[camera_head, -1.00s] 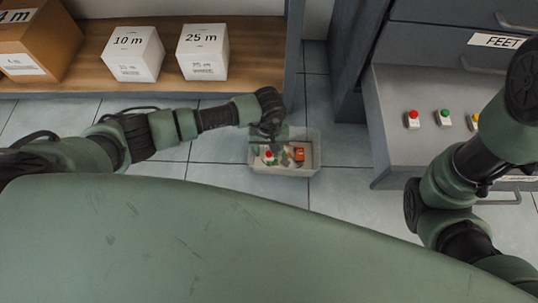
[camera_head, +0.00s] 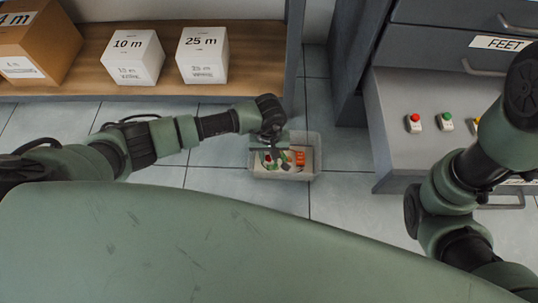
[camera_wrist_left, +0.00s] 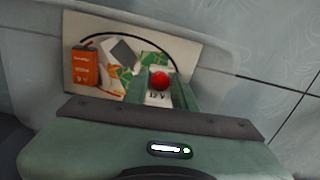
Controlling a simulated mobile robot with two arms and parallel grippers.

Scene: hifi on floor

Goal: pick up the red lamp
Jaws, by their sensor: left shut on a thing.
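The red lamp (camera_wrist_left: 159,80), a red dome on a white base with dark printing, is between the fingers of my left gripper (camera_wrist_left: 165,92) in the left wrist view. The fingers are shut on its base. In the head view my left gripper (camera_head: 270,150) points down into a clear bin (camera_head: 315,165) on the floor, and the red dome (camera_head: 267,158) shows beside it. I cannot tell whether the lamp is clear of the bin's contents. Another red-topped lamp (camera_head: 413,122) sits in the open drawer. My right arm is at the right; its gripper is out of view.
The bin also holds an orange battery (camera_wrist_left: 85,67), a black wire and green-and-orange pieces. White boxes (camera_head: 203,55) stand on the wooden shelf (camera_head: 90,82). Tiled floor around the bin is clear.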

